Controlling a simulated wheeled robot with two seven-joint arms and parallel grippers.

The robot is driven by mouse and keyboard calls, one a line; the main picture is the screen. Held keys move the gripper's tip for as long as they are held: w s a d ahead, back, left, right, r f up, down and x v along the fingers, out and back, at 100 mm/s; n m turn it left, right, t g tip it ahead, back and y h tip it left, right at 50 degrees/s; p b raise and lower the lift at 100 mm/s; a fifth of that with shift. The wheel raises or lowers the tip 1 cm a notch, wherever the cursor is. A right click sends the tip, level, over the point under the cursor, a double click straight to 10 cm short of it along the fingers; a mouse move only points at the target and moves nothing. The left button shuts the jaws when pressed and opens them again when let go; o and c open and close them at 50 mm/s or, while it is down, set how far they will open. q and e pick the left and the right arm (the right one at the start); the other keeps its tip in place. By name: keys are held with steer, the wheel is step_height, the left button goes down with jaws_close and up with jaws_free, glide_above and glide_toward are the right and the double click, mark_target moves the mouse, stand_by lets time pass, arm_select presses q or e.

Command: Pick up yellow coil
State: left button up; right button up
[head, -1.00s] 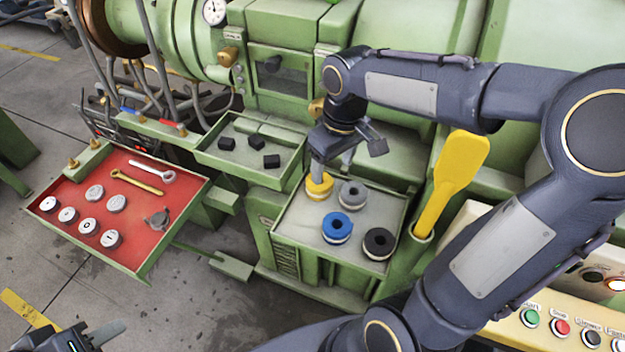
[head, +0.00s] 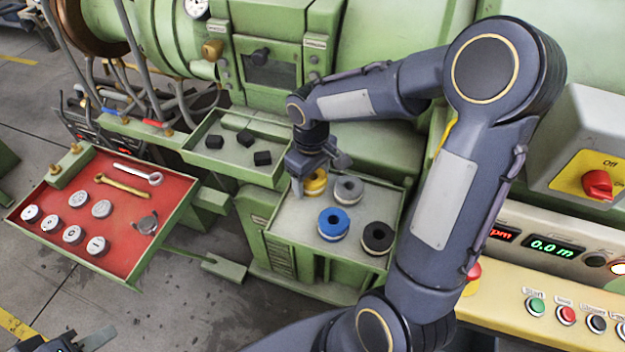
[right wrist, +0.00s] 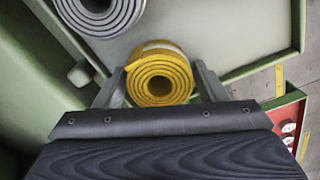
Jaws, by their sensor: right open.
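The yellow coil (head: 316,182) stands on the grey tray (head: 297,225) at its back left corner. It also shows in the right wrist view (right wrist: 159,77) as a rolled spiral with a pale band. My right gripper (head: 315,185) is lowered over the coil. In the right wrist view my right gripper (right wrist: 160,85) has one finger on each side of the coil. The jaws are open, and whether a finger touches the coil is hard to tell. My left gripper (head: 85,343) shows only in part at the bottom left edge of the head view; its jaw state is unclear.
Grey (head: 348,189), blue (head: 333,224) and black (head: 377,238) coils stand on the same tray. A green tray (head: 220,171) with black blocks and a red tray (head: 105,243) with discs and wrenches lie to the left. A control panel (head: 560,260) is at the right.

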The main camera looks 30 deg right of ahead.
steer(key=c, duration=0.8)
steer(key=shift+r, duration=0.2)
steer(key=shift+r, duration=0.3)
step_height(320, 180, up, 2)
steer(key=shift+w+r, duration=0.1)
steer(key=s+a+r, duration=0.5)
steer(key=a+r, duration=0.5)
steer(key=a, duration=0.3)
steer(key=shift+a, duration=0.15)
